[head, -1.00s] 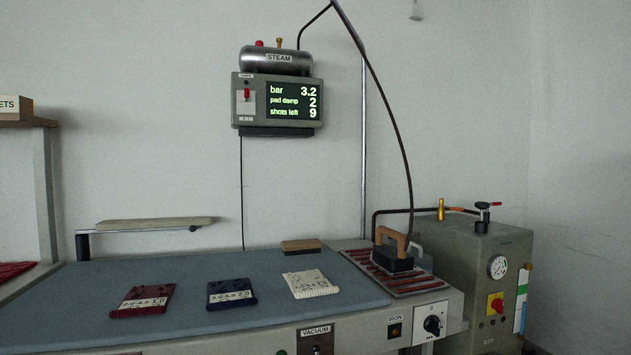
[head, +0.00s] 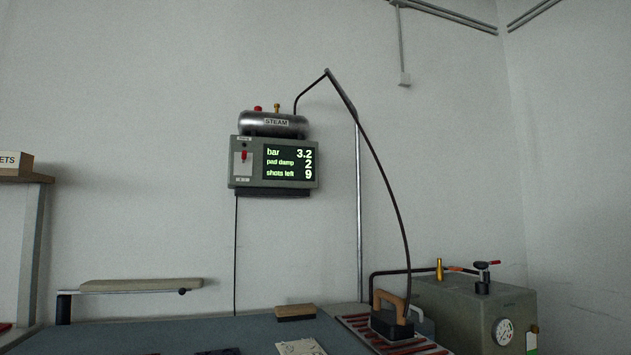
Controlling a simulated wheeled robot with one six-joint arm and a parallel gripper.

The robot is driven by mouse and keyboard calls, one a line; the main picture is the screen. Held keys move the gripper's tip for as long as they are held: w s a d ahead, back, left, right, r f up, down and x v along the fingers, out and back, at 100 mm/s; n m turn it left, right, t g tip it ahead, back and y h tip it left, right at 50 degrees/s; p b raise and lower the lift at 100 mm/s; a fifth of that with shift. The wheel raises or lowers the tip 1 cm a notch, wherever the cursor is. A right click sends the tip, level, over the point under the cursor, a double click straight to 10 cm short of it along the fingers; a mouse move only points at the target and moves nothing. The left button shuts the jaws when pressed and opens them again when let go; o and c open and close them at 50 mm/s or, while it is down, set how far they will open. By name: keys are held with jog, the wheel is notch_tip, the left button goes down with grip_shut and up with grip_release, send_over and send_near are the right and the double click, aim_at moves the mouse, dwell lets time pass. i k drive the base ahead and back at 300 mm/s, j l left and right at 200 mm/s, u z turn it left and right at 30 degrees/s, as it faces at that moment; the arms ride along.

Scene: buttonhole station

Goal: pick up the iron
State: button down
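The iron (head: 392,325) stands at the lower right, on a rest (head: 356,325) with dark red strips at the right end of the blue-grey pressing table. It has a dark body and a tan handle arched over it. A dark hose (head: 385,175) runs from the iron up to a bent arm on a tall pole. The lower part of the rest is cut off by the picture's bottom edge. My gripper is not in view.
A green-grey boiler box (head: 458,310) with a gauge stands right of the iron. A wooden block (head: 295,312) lies on the table (head: 160,335) left of the rest. A narrow sleeve board (head: 140,285) stands at the back left. A steam panel (head: 240,180) hangs on the wall.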

aim_at(390, 326)
jog(key=i+l, duration=0.3)
jog(key=i, duration=0.2)
jog(key=i+l, duration=0.3)
jog(key=i, duration=0.2)
jog(key=i+l, duration=0.25)
jog(key=i, duration=0.3)
jog(key=i+l, duration=0.3)
jog(key=i, duration=0.2)
